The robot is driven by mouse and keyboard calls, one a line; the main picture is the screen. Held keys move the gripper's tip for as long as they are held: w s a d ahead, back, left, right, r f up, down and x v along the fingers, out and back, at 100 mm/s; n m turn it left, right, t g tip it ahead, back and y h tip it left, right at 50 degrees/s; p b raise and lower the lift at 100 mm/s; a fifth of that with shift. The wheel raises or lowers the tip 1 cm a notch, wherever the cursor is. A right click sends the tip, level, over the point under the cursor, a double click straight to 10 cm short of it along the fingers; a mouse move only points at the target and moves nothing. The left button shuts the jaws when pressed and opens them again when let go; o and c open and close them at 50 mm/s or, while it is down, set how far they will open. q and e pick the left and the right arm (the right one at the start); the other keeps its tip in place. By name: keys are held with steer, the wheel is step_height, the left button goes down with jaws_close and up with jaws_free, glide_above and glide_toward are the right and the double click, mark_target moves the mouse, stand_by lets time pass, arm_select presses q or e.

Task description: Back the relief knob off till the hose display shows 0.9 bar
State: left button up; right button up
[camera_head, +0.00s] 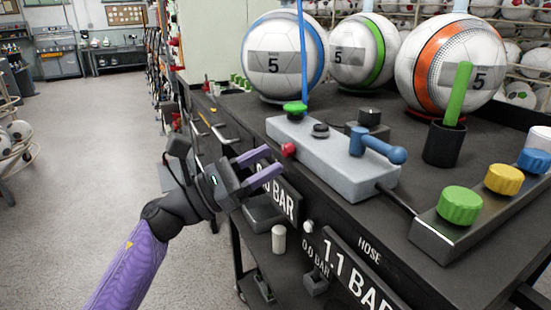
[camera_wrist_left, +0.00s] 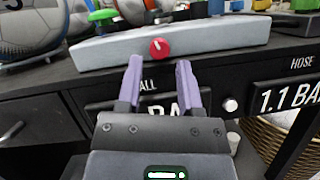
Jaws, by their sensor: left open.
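A small red knob (camera_head: 288,149) with a white mark sits on the front face of the grey block (camera_head: 330,162); it also shows in the left wrist view (camera_wrist_left: 159,47). I take it for the relief knob. The hose display (camera_head: 354,272) reads 1.1 BAR on the table's front edge; its right end is cut off. My left gripper (camera_head: 270,161) is open and empty. Its purple fingers point at the red knob, apart from it, with the knob just beyond the fingertips in the wrist view. My right gripper is out of view.
A second display (camera_head: 277,198), partly hidden by my left gripper, hangs below the block. A blue lever (camera_head: 377,145) and green knob (camera_head: 295,108) sit on the block. Several balls stand behind. Green, yellow and blue knobs (camera_head: 503,179) stand right. Open floor lies left.

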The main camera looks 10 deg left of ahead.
mark_target(288, 150)
arm_select(q)
steer(key=shift+x, duration=1.15)
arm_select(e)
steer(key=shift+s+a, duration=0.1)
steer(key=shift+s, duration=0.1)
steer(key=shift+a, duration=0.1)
arm_select(q)
jaws_close()
steer(key=n+t+p, duration=0.1)
steer(key=n, duration=0.1)
steer(key=n+t+y+p, duration=0.1)
steer(key=n+p, duration=0.1)
steer(key=r+n+y+p, duration=0.1)
steer(key=n+p, duration=0.1)
steer(key=shift+s+d+n+t, duration=0.15)
steer(key=shift+s+n+t, duration=0.05)
steer(key=shift+n+t, duration=0.2)
steer(key=shift+f+n+t, duration=0.25)
steer(key=shift+n+t, duration=0.05)
steer(key=shift+n, duration=0.3)
steer(key=shift+f+y, duration=0.25)
steer(key=shift+y, duration=0.15)
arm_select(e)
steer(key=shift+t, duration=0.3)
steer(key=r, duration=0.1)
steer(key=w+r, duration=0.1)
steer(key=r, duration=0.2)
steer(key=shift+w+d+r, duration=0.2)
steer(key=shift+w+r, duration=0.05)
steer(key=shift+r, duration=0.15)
